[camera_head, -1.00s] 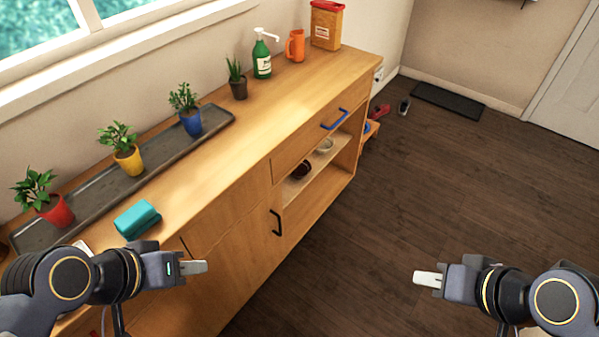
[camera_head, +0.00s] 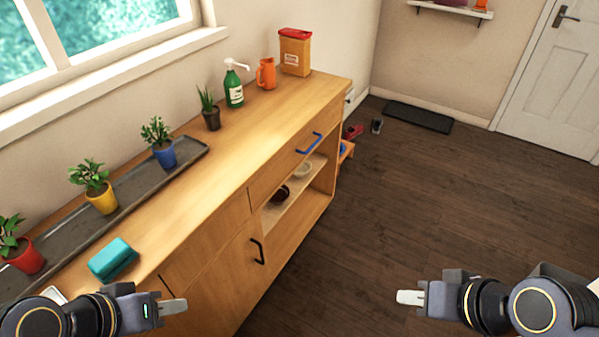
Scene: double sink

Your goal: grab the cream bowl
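The cream bowl (camera_head: 303,170) sits on the open shelf of the wooden cabinet, under the drawer with the blue handle. A dark bowl (camera_head: 279,195) stands on the same shelf, nearer to me. My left gripper (camera_head: 174,306) is in front of the cabinet at the lower left, well away from the bowl. My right gripper (camera_head: 410,297) is over the floor at the lower right, also far from the bowl. Both grippers look empty. Their fingers show edge-on, so I cannot tell whether they are open or shut.
The counter (camera_head: 215,170) carries a teal object (camera_head: 112,259), several potted plants on a dark tray (camera_head: 130,190), a green pump bottle (camera_head: 234,90), an orange jug (camera_head: 266,75) and a red-lidded box (camera_head: 295,52). Dark floor (camera_head: 400,210) right of the cabinet is mostly clear.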

